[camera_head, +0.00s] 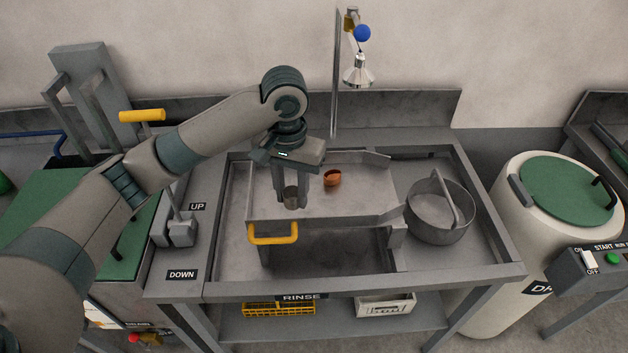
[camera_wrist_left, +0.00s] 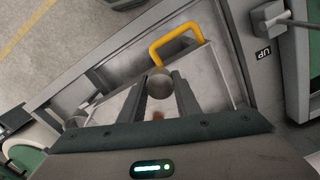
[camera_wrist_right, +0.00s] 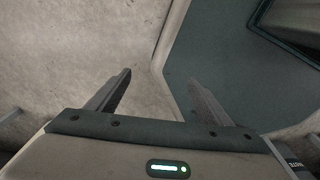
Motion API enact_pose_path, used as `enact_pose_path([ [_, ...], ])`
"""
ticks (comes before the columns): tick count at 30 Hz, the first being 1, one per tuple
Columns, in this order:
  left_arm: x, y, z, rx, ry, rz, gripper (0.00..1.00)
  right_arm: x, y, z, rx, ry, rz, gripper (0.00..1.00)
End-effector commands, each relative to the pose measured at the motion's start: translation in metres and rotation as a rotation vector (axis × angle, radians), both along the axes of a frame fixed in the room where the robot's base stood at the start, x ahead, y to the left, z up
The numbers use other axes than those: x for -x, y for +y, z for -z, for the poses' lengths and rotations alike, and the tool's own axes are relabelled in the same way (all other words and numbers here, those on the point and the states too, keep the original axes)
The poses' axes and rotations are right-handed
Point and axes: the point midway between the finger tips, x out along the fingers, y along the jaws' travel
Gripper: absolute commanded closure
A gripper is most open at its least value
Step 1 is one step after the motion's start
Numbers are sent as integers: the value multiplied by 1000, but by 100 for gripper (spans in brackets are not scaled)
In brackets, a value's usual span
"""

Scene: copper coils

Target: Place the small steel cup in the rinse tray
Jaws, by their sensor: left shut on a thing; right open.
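The small steel cup (camera_head: 291,198) is between the fingers of my left gripper (camera_head: 290,190), which is shut on it. The cup also shows in the left wrist view (camera_wrist_left: 160,84), between the fingertips. It is over the rinse tray (camera_head: 350,208), a grey tray with a yellow handle (camera_head: 273,234), set in the sink. I cannot tell whether the cup touches the tray floor. A copper piece (camera_head: 332,178) lies in the tray, right of my left gripper. My right gripper (camera_wrist_right: 160,90) is open and empty in the right wrist view; the head view does not show it.
A grey pot (camera_head: 438,222) with an upright handle stands right of the tray. A shower head (camera_head: 358,72) hangs above the back. A lever marked UP and DOWN (camera_head: 181,230) is left of the sink. A white drum with a green lid (camera_head: 567,190) stands at right.

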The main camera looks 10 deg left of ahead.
Motion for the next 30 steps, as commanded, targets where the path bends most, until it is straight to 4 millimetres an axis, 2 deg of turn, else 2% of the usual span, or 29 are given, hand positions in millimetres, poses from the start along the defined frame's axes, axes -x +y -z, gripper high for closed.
enact_pose_path([
  [4,-2,-2,-6,1,1,5,92,6,0,-1,1,7,0,27],
  [17,-8,0,-2,2,2,2,92,11,4,-2,-3,14,1,27],
  [23,-32,6,13,2,5,0,92,7,4,-6,-3,8,1,27],
  [30,-74,18,37,-1,4,-1,92,5,4,-19,-4,7,1,27],
])
